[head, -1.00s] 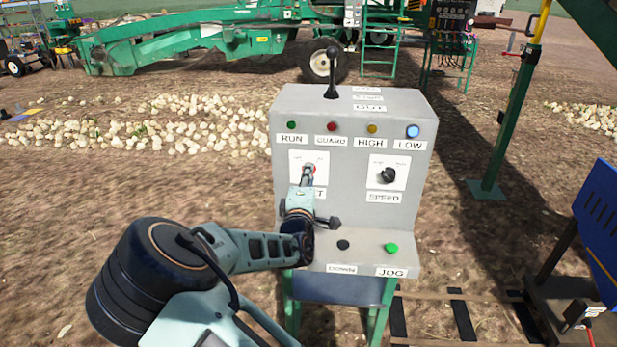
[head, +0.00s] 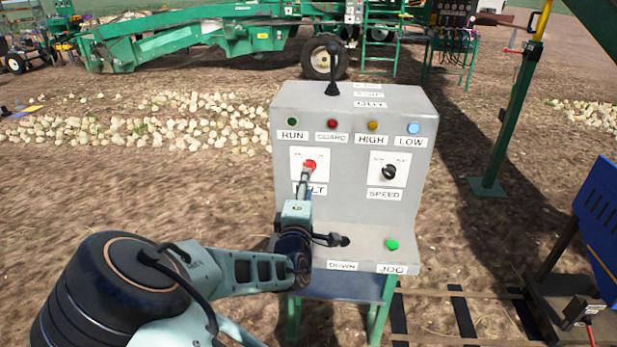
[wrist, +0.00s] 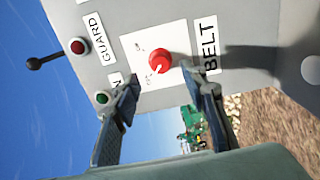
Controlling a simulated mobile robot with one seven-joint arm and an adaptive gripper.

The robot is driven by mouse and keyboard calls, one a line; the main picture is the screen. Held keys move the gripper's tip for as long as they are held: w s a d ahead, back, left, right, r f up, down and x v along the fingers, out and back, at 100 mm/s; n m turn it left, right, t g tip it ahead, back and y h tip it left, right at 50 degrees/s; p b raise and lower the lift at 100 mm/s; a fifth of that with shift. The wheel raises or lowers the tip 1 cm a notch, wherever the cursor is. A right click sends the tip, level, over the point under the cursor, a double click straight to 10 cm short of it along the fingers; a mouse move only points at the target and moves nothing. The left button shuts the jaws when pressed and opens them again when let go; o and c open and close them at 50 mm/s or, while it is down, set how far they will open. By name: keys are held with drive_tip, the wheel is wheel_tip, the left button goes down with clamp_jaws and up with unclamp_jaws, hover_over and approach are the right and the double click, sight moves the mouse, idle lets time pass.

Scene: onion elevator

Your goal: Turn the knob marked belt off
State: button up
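The belt knob (head: 310,165) is red and sits on a white plate at the upper left of the grey control box. Below it is the BELT label (head: 319,191), partly hidden by my gripper (head: 305,178). In the wrist view the red knob (wrist: 159,60) has a pale mark on its lower-left side. The small lettering on its plate is too small to read. My gripper (wrist: 163,95) is open there. Its two fingers are apart and empty, with the knob ahead of the gap, close to the right finger's tip. I cannot tell whether they touch.
The SPEED knob (head: 389,172) is black, right of the belt knob. RUN, GUARD, HIGH and LOW lamps line the top, and the LOW lamp (head: 413,128) glows blue. A lever (head: 332,75) stands on top.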

drive_tip(key=s, duration=0.5)
drive_tip(key=shift+s, duration=0.4)
